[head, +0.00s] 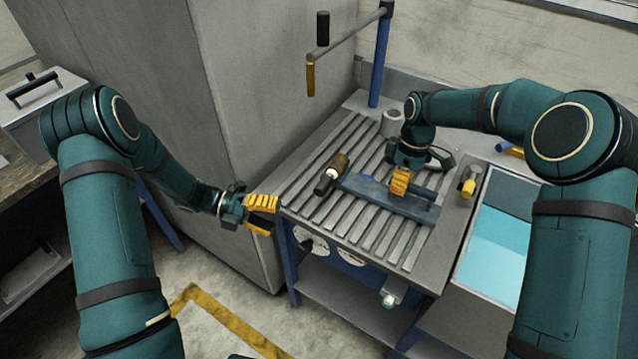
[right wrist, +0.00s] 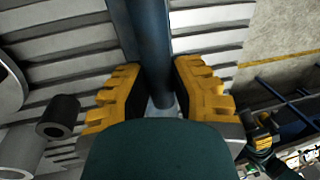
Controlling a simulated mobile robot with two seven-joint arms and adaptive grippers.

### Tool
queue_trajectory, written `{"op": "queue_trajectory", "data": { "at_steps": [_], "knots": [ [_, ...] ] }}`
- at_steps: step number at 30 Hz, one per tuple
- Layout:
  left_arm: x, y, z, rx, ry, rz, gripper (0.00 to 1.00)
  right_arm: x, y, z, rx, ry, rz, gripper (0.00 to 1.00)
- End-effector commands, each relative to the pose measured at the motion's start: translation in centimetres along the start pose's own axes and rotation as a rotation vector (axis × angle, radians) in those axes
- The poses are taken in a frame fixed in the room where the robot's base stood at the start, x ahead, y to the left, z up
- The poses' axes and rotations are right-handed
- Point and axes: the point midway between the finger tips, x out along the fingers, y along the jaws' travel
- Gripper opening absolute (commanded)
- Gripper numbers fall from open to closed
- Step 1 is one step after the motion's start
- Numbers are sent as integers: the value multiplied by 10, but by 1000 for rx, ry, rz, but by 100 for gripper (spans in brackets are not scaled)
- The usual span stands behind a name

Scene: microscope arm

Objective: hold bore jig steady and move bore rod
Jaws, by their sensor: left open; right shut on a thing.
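A long dark blue piece (head: 385,198), which I take for the bore jig, lies across the slatted table top in the head view. My right gripper (head: 399,182) is over it, shut on a dark blue round rod (head: 422,190).
A brown-and-black cylindrical piece (head: 332,174) lies at the blue piece's left end. A grey hollow cylinder (head: 393,123) stands at the back. A blue post (head: 381,60) carries an overhanging bar (head: 345,38). A yellow-tipped item (head: 468,183) and a blue-lined basin (head: 497,245) are right.

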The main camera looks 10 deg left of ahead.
Motion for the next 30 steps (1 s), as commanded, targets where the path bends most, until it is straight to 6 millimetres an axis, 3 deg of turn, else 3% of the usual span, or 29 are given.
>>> {"op": "queue_trajectory", "data": {
  "at_steps": [6,17,23,30],
  "knots": [
    [25,2,4,16,168,220,61,-2,0,-1,0,3,2,0],
    [44,-14,21,90,352,624,61,-2,0,-1,-1,2,2,0],
    [53,-39,38,154,389,870,61,-2,0,-1,-1,2,2,0],
    [67,-86,62,251,338,1171,61,-1,0,-1,-1,2,2,0]
  ]
}}
